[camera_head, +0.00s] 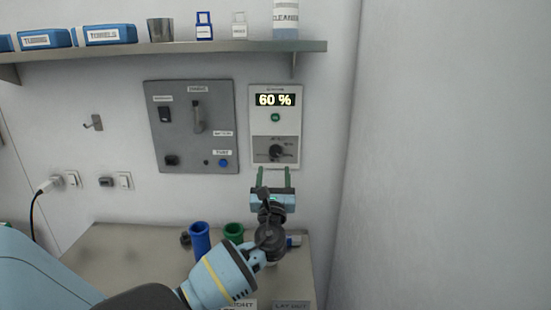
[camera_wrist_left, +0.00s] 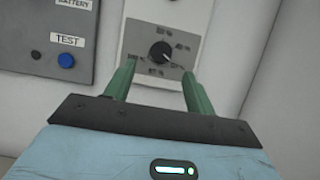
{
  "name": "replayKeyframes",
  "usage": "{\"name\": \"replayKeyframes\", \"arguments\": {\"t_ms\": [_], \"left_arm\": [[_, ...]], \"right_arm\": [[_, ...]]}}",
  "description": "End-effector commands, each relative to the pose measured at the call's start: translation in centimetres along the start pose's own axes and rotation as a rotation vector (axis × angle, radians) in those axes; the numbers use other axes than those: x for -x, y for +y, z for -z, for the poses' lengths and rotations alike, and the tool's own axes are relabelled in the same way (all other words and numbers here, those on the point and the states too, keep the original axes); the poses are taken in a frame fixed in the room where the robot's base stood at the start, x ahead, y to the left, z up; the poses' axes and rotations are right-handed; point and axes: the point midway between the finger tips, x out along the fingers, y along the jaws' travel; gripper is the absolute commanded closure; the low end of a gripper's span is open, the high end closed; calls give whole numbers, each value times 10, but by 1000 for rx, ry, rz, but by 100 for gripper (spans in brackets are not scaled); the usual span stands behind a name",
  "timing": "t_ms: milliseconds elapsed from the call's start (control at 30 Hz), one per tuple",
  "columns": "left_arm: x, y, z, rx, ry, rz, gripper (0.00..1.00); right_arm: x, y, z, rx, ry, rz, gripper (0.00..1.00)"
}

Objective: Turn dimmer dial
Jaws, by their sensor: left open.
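The dimmer panel (camera_head: 291,125) is a pale wall box with a display reading 60 % and a green button or light below it. The black dimmer dial (camera_head: 276,152) sits on its grey lower part, with percent marks around it. The dial also shows in the left wrist view (camera_wrist_left: 161,51), its pointer aimed to the lower right. My left gripper (camera_head: 273,173) is open just below the dial, its two green fingers pointing up at the panel. In the left wrist view the fingers (camera_wrist_left: 153,72) stand apart on either side, below the dial, with nothing between them. My right gripper is not in view.
A grey control panel (camera_head: 217,95) with a lever, switch and blue TEST button is left of the dimmer. A shelf (camera_head: 225,48) with boxes and bottles runs above. A counter (camera_head: 125,240) below carries a blue cup (camera_head: 200,240) and a green cup (camera_head: 233,232). A side wall stands at right.

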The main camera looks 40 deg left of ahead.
Motion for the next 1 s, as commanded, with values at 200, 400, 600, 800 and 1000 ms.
{"name": "replayKeyframes", "arguments": {"t_ms": [200, 400, 600, 800, 1000], "left_arm": [[-35, 0, -2, 2, -3, -3, 45], [-57, 0, -1, 2, -1, -1, 45], [-64, 0, -1, 2, 0, 0, 45], [-64, 0, -1, 2, 0, 0, 45], [-64, 0, -1, 2, 0, 0, 70]], "right_arm": [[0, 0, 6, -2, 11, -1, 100], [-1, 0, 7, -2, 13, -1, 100], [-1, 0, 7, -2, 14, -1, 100], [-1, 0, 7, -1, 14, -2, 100], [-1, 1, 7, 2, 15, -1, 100]]}}
